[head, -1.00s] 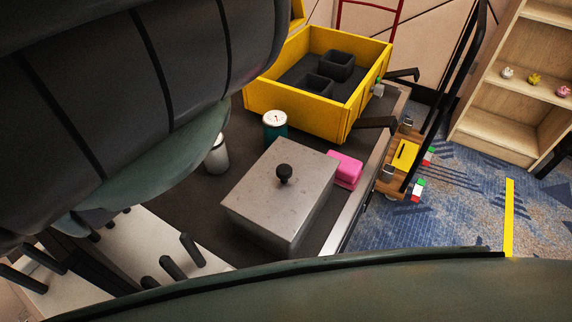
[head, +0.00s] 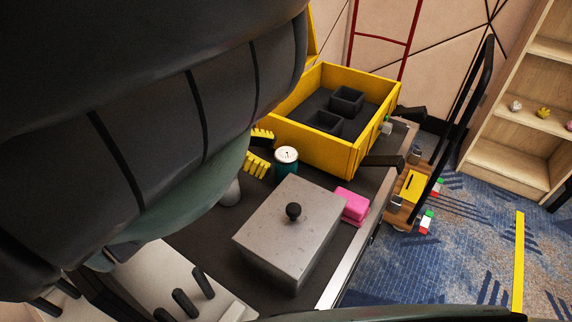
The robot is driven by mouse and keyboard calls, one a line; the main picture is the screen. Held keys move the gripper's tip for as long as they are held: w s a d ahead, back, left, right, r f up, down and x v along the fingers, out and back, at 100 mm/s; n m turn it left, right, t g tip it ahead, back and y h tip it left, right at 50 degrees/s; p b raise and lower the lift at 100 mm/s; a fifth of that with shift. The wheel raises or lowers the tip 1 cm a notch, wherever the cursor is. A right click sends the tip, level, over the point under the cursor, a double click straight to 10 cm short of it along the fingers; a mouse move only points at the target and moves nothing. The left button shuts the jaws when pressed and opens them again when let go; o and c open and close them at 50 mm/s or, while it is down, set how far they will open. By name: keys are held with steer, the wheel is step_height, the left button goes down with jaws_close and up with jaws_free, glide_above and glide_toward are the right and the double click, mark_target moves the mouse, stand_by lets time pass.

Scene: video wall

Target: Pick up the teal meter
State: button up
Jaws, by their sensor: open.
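The teal meter (head: 286,168) is a short teal cylinder with a white dial face on top. It stands upright on the dark tabletop (head: 215,268), between the grey metal box and the yellow crate. My gripper (head: 259,151) shows as two yellow ribbed finger pads just left of the meter, coming out from behind my dark arm. The fingers are apart with nothing seen between them. I cannot tell whether a finger touches the meter. The rest of my gripper is hidden by my arm.
A grey metal box (head: 275,245) with a black knob stands in front of the meter. A pink block (head: 352,206) lies right of it. A yellow crate (head: 352,157) with dark bins stands behind. A silver cylinder (head: 231,192) is partly hidden at left.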

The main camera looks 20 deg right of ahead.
mark_target(286, 160)
steer(key=x, duration=0.4)
steer(key=shift+s+d+p, duration=0.1)
steer(key=shift+d+p, duration=0.15)
steer(key=shift+p, duration=0.1)
steer(key=shift+o, duration=0.4)
steer(key=c, duration=1.1)
